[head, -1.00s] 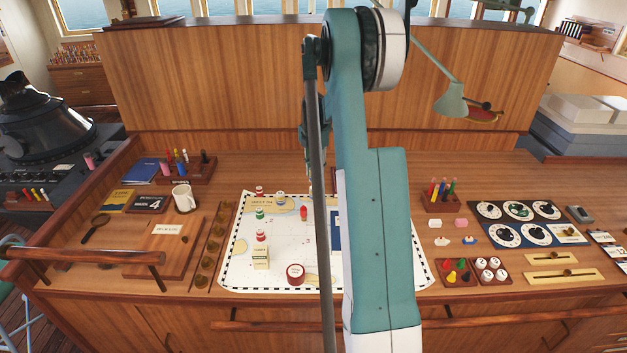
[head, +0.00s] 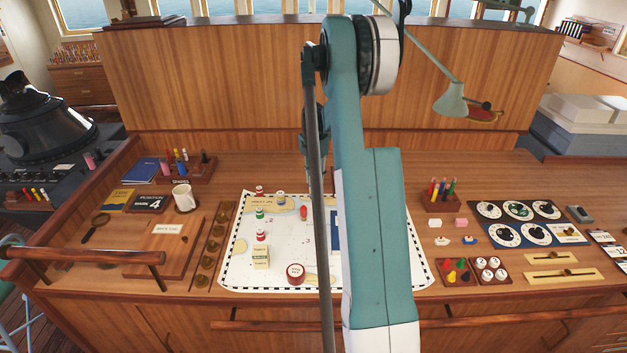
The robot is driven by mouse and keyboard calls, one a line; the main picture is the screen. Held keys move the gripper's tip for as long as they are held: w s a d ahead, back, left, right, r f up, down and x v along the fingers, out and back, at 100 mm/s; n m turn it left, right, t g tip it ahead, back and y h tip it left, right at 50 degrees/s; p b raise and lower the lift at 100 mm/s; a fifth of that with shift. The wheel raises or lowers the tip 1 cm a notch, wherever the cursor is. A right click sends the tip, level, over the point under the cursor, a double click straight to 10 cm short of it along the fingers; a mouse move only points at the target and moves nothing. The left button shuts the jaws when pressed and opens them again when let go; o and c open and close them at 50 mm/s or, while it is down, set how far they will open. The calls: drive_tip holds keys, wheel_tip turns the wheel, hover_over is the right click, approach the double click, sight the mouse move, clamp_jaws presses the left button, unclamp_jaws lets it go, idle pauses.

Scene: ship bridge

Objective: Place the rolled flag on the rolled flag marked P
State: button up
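Thin coloured upright pieces that may be rolled flags stand in a wooden rack (head: 440,203) right of the chart. A second wooden rack (head: 199,174) at the back left holds similar coloured pieces. A small red piece (head: 304,213) stands on the chart beside my arm. No letter P is readable, so I cannot tell which piece is the marked flag. My arm crosses the middle of the head view. My gripper is largely hidden behind its links, near the back of the chart, and its fingers and anything in them cannot be made out.
The white chart (head: 232,273) bears several small markers and a red round tin (head: 296,273). A mug (head: 184,198) stands left of it. Dials (head: 507,235) and small trays (head: 455,271) lie to the right. A wooden panel (head: 220,85) rises behind the desk.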

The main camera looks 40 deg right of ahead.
drive_tip(key=o, duration=0.8)
drive_tip(key=shift+f, duration=0.1)
drive_tip(key=shift+r, duration=0.2)
wheel_tip(320, 180, up, 12)
idle(0.9)
